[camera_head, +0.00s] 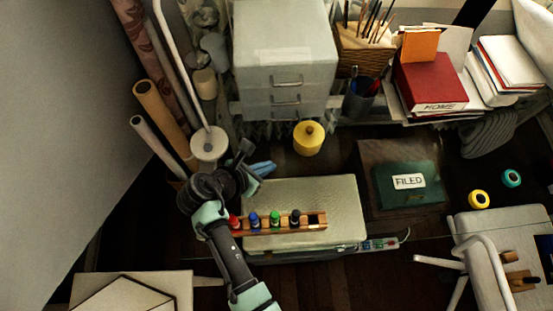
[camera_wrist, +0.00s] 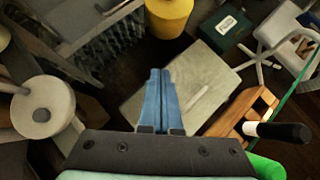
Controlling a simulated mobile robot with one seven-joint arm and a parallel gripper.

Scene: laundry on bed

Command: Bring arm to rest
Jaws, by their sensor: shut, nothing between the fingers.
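My arm reaches up from the bottom of the head view and bends at a dark joint left of the beige case. My gripper (camera_head: 263,168) has blue fingers and points right, near the upper left corner of the case (camera_head: 338,193). In the wrist view my gripper (camera_wrist: 160,72) shows its two blue fingers side by side, shut, with nothing between them. The fingers appear above the pale case top (camera_wrist: 207,85); the exact height cannot be told. My arm covers part of the case's left side.
A wooden marker rack (camera_head: 282,225) with several markers lies on the case, close to my forearm. A lamp base (camera_head: 209,144), cardboard tubes (camera_head: 163,118), a drawer unit (camera_head: 285,60) and a yellow canister (camera_head: 308,138) stand nearby. A green box (camera_head: 407,184) is to the right.

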